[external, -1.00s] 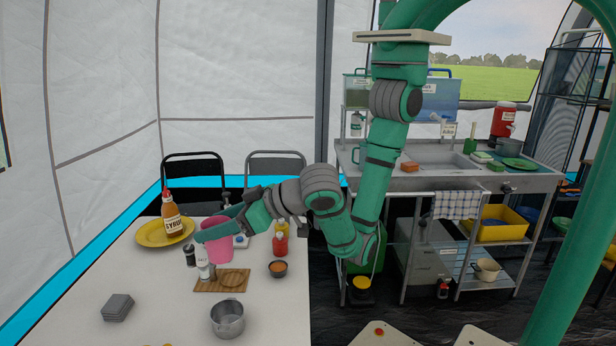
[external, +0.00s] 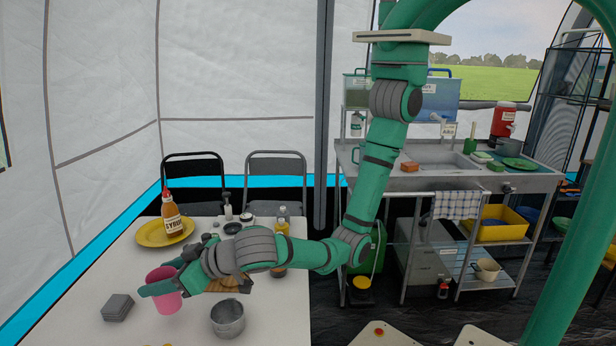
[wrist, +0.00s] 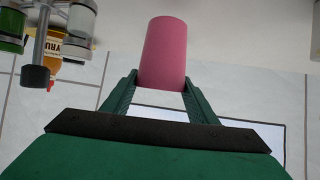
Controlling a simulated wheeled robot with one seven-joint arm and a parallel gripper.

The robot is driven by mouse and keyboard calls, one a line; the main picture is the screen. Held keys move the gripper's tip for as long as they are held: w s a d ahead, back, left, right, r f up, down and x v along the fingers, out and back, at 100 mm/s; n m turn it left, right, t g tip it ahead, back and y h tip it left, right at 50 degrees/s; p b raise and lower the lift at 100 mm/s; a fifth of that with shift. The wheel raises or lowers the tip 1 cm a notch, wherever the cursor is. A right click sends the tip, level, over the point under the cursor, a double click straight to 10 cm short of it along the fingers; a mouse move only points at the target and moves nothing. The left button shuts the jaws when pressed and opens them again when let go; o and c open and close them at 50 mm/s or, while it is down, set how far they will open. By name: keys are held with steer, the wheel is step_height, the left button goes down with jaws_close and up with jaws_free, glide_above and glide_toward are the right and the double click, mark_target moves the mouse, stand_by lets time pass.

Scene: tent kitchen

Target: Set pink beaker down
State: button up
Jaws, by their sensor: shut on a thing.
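The pink beaker (external: 163,289) is in my gripper (external: 158,283), over the front left part of the white table (external: 125,262) in the external view. In the wrist view the pink beaker (wrist: 164,52) shows between the two green fingers of my gripper (wrist: 161,92), which are shut on it. The beaker looks close to upright. I cannot tell whether its base touches the table or is held above it.
Grey coasters (external: 117,307) lie left of the beaker, and a metal pot (external: 228,318) stands to its right. A yellow plate (external: 150,237) and a syrup bottle (external: 173,217) are behind. My arm partly hides a wooden board (external: 232,284). Table between coasters and plate looks clear.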

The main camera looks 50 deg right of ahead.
steer(key=shift+w+a+f, duration=0.1)
steer(key=shift+a+f, duration=0.2)
steer(key=shift+f, duration=1.65)
steer(key=shift+f, duration=0.1)
steer(key=o, duration=1)
steer(key=v, duration=1.2)
